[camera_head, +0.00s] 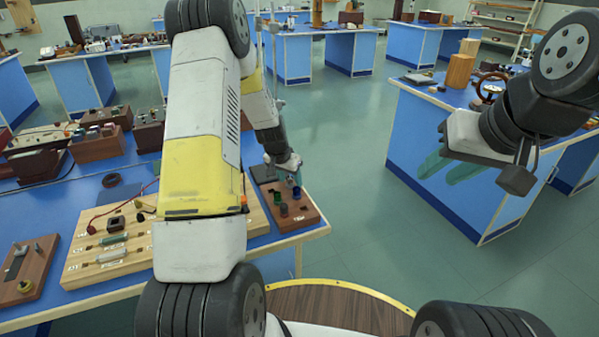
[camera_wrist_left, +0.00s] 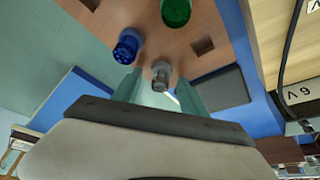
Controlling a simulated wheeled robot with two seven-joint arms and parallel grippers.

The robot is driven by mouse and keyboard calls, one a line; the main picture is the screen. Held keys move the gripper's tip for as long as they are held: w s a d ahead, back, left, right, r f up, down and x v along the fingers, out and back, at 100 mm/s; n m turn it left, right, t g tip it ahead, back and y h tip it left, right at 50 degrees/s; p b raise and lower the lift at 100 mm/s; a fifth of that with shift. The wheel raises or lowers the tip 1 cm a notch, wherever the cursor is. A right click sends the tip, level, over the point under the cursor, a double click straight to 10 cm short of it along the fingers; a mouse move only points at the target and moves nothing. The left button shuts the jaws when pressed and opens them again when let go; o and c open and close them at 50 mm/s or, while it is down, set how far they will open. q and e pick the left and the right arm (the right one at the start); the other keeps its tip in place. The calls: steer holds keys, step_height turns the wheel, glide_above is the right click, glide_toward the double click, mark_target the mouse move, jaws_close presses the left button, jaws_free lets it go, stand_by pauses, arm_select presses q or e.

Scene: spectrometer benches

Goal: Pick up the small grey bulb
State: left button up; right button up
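The small grey bulb (camera_wrist_left: 161,76) stands upright on a brown wooden block in the left wrist view. My left gripper (camera_wrist_left: 158,88) is open, with its teal fingers on either side of the bulb; I cannot tell whether they touch it. A blue bulb (camera_wrist_left: 127,46) and a green bulb (camera_wrist_left: 176,12) stand close by on the block. In the head view the left gripper (camera_head: 291,178) is over the far end of the block (camera_head: 308,219), and the grey bulb is hard to make out there. My right gripper (camera_head: 449,168) is open and empty, away from the bench.
A pale wooden circuit board (camera_head: 84,262) lies left of the block, partly behind my left arm. A dark grey pad (camera_wrist_left: 218,88) is beside the block. Another blue bench (camera_head: 430,150) stands below the right gripper. Green floor is clear between the benches.

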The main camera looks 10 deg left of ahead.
arm_select(q)
jaws_close()
